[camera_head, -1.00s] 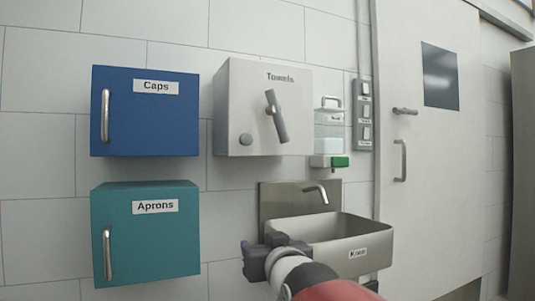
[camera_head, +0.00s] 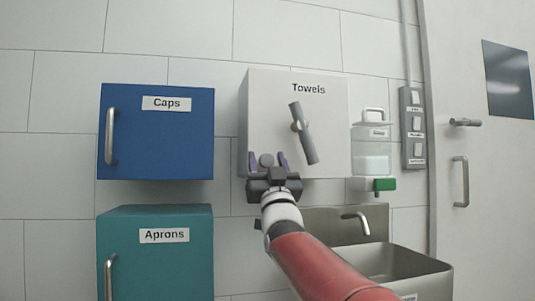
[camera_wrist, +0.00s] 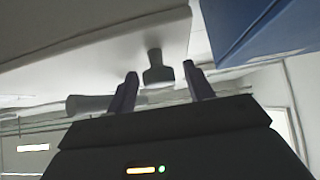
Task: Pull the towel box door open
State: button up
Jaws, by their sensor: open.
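The towel box (camera_head: 325,130) is a pale box on the wall labelled "Towels". Its front door looks shut. A grey lever (camera_head: 303,133) sits slanted on the door's middle, and a round grey knob (camera_head: 267,159) is at its lower left. My gripper (camera_head: 268,164) is open and empty in front of the knob, one finger on each side of it in the picture. In the wrist view the knob (camera_wrist: 156,62) shows between the fingertips (camera_wrist: 160,74), and the lever (camera_wrist: 88,104) is left of them. I cannot tell whether the fingers touch the knob.
The blue Caps box (camera_head: 158,140) is left of the towel box, with the teal Aprons box (camera_head: 160,265) below it. A soap dispenser (camera_head: 372,150) and switch panel (camera_head: 413,125) are on the right. A steel sink (camera_head: 400,265) is below.

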jog(key=shift+w+r, duration=0.35)
jog(key=shift+c, duration=0.4)
grip_shut()
